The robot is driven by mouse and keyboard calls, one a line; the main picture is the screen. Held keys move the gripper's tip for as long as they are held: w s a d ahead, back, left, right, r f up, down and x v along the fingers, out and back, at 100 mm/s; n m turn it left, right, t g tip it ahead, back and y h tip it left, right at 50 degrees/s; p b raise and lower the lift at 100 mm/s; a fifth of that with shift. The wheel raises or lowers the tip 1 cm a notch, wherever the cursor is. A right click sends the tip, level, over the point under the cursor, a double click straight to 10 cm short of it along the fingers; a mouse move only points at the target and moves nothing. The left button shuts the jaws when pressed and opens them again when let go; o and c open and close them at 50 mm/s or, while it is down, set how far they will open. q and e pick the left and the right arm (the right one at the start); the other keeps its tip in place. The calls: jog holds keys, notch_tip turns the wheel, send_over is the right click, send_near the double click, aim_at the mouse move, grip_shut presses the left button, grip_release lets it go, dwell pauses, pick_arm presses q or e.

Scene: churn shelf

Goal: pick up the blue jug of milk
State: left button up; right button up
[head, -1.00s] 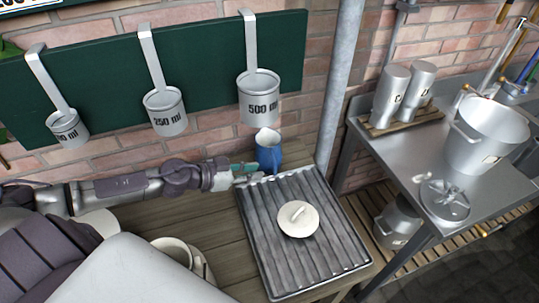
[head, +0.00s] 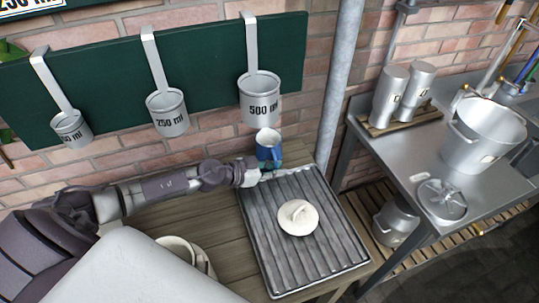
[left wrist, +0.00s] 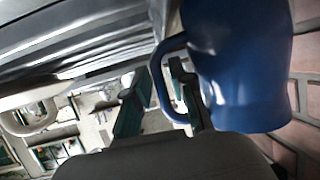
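The blue jug (head: 265,153) stands at the back edge of the wooden table, below the 500 ml ladle, with a pale inside showing at its top. My left gripper (head: 262,172) is at its near side, partly covering its lower part. In the left wrist view the jug (left wrist: 240,65) fills the upper right, close up. Its handle loops between the teal fingers of my left gripper (left wrist: 158,98): one finger shows within the loop, the other outside. The fingers are apart, with a gap to the handle. My right gripper is not in view.
A ribbed metal tray (head: 265,235) with a round white lid (head: 297,218) lies just in front of the jug. Measuring ladles, including the 500 ml one (head: 260,105), hang above. A grey pipe (head: 335,90) rises to the right. A white pot (head: 185,255) stands at the lower left.

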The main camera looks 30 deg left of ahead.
aim_at(276, 160)
pick_arm(q)
grip_shut()
jog(key=shift+r, duration=0.3)
jog(key=shift+w+r+p, duration=0.1)
jog(key=shift+r+p, duration=0.1)
jog(key=shift+p, duration=0.1)
jog(key=shift+a+r+p, duration=0.1)
jog(key=shift+r+p, duration=0.25)
jog(key=shift+r, duration=0.25)
notch_tip(276, 160, up, 3)
jog(key=shift+f+p, duration=0.1)
jog(key=shift+p, duration=0.85)
jog(key=s+d+r+p, duration=0.3)
jog(key=d+r+p, duration=0.3)
jog(key=d, duration=0.5)
jog(key=shift+s+d+p, duration=0.15)
jog(key=shift+p, duration=0.95)
jog(key=shift+r, duration=0.1)
dwell(0.6)
